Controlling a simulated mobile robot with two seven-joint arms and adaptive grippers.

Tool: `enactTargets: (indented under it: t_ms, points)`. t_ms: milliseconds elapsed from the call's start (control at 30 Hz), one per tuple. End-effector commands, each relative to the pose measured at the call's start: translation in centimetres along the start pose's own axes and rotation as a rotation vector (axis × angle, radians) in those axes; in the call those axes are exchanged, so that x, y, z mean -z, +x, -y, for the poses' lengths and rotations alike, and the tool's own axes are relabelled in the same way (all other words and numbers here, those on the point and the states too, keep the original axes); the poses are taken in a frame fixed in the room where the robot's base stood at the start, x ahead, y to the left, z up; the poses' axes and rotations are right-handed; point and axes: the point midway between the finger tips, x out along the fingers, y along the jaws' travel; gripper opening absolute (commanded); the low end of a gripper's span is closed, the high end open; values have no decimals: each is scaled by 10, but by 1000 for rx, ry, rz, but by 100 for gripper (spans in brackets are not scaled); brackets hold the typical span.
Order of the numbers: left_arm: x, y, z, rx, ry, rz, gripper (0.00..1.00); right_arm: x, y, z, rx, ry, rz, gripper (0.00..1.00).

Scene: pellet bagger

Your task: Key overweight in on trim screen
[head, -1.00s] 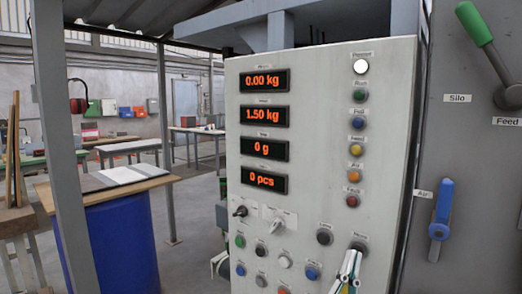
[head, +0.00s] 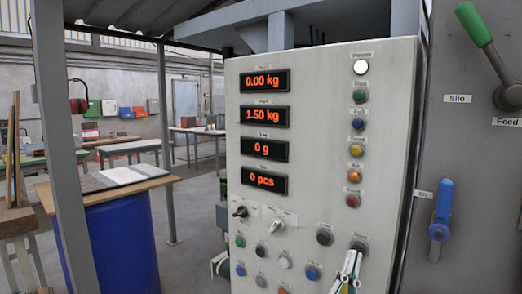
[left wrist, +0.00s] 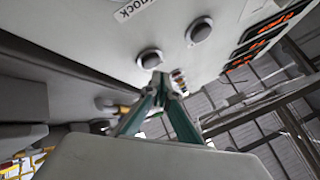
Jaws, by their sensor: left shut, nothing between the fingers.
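The grey control panel (head: 320,80) carries a column of red displays. The trim display (head: 264,150), third from the top, reads 0 g. The display above it (head: 265,116) reads 1.50 kg, the top one 0.00 kg and the bottom one 0 pcs. My left gripper (head: 352,258) is shut and empty at the panel's lower right, by a dark button (head: 359,247). In the left wrist view its closed tips (left wrist: 162,80) point at that dark button (left wrist: 150,59); I cannot tell whether they touch it. My right gripper is not in view.
Coloured buttons, a toggle switch (head: 240,212) and a selector knob (head: 277,226) sit low on the panel. A lit white lamp (head: 361,66) is at its top right. A green-handled lever (head: 475,25) and a blue lever (head: 442,210) stand to the right. A blue drum (head: 122,245) is at left.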

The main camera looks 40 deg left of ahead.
Motion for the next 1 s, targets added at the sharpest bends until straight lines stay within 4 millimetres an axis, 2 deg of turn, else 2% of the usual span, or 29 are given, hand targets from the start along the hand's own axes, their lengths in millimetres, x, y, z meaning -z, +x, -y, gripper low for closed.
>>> enactTargets:
  t_ms: [1000]
  points:
    - [-5,7,-5,0,0,0,0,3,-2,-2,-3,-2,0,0]
